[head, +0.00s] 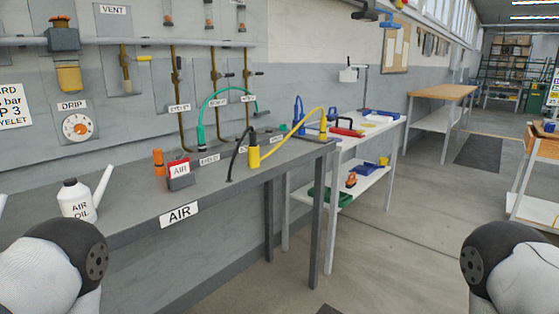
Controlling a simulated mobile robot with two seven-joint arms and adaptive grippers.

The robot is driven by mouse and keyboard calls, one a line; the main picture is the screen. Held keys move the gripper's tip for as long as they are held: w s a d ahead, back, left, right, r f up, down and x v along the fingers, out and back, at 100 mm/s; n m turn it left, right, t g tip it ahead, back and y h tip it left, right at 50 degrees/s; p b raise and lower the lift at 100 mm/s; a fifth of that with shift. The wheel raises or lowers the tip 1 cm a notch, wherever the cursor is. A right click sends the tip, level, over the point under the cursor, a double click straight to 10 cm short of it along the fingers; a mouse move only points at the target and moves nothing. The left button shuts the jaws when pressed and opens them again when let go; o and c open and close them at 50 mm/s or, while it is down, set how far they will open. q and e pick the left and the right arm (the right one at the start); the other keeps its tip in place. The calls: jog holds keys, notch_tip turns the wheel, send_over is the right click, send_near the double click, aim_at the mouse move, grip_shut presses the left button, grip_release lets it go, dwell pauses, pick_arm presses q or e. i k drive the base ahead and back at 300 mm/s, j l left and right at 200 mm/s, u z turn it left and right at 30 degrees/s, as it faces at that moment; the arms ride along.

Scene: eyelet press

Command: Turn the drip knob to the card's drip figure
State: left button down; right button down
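The drip knob (78,127) is an orange centre on a round white dial. It is mounted on a grey wall plate under the DRIP label (72,105), at the left. The dial's marks and the knob's setting are too small to read. The card (14,106) is on the wall at the left edge, and its left side is cut off. Its visible text includes "bar", "P 3" and "YELET". Neither of my grippers is in view. Only rounded links of my arms show in the bottom left and bottom right corners, well away from the knob.
The grey AIR bench (130,212) runs below the wall panel. On it stand a white air oil can (78,199), a red-and-grey AIR block (180,172) and coloured hoses. A regulator with an amber bowl (68,78) hangs above the knob. Open floor lies right of the bench.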

aim_at(80, 129)
jog(key=u, duration=1.25)
